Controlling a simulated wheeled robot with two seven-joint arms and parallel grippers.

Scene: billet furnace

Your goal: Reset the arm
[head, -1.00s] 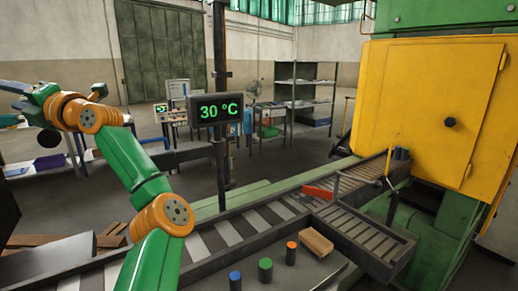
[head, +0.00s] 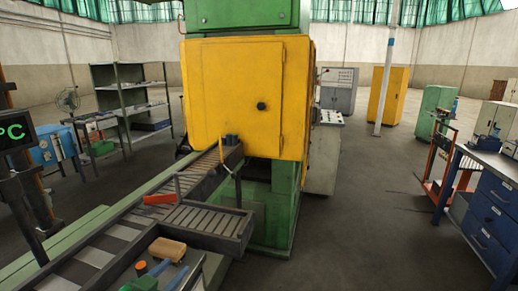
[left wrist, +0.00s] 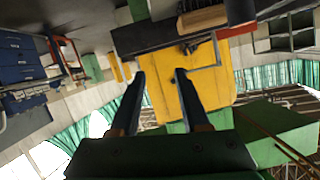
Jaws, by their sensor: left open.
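My left gripper (head: 170,267) shows at the bottom of the head view, its green body partly cut off by the frame edge. Its two fingers are apart, below the wooden block (head: 167,249) in the picture. In the left wrist view the left gripper (left wrist: 158,75) has its fingers spread with nothing between them. That view is upside down, with the yellow furnace front (left wrist: 175,98) beyond the fingers. My right gripper is not in view.
The roller conveyor (head: 207,218) leads to the yellow furnace door (head: 225,97). A red piece (head: 160,199) lies on the conveyor. An orange-topped post (head: 141,267) stands beside the gripper. A blue drawer bench (head: 485,215) is at right; the floor between is open.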

